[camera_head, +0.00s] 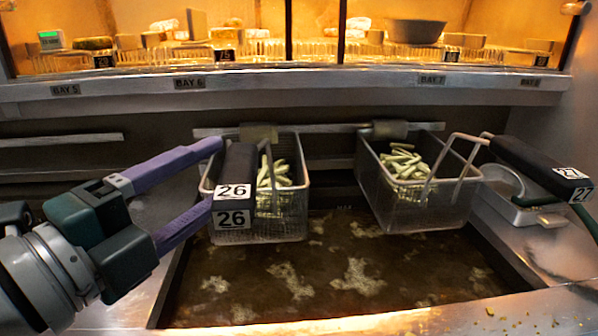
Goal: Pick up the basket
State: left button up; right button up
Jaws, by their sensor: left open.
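Two wire fry baskets hang from a rail above the oil. The left basket (290,222) holds pale green sticks (284,174) and has a dark handle (240,162) labelled 26. The right basket (440,216) holds similar sticks (405,162) and has a dark handle (535,165) labelled 27. My left gripper (214,176) has purple fingers and is open. Its fingertips lie at the left side of handle 26, one above and one below in the picture. I cannot tell whether they touch it. My right gripper does not show.
Brown oil with pale foam fills the fryer vat (310,285) below the baskets. A metal container (522,205) sits at the right beside handle 27. Behind, a lit glass-fronted shelf (310,84) with bay labels holds food and a dark bowl (415,31).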

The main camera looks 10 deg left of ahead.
aim_at(230, 158)
pick_arm(q)
jog(key=x, duration=0.2)
jog(key=p+x, duration=0.1)
jog(key=x, duration=0.1)
jog(key=shift+w+r, duration=0.25)
grip_shut()
dwell(1.1)
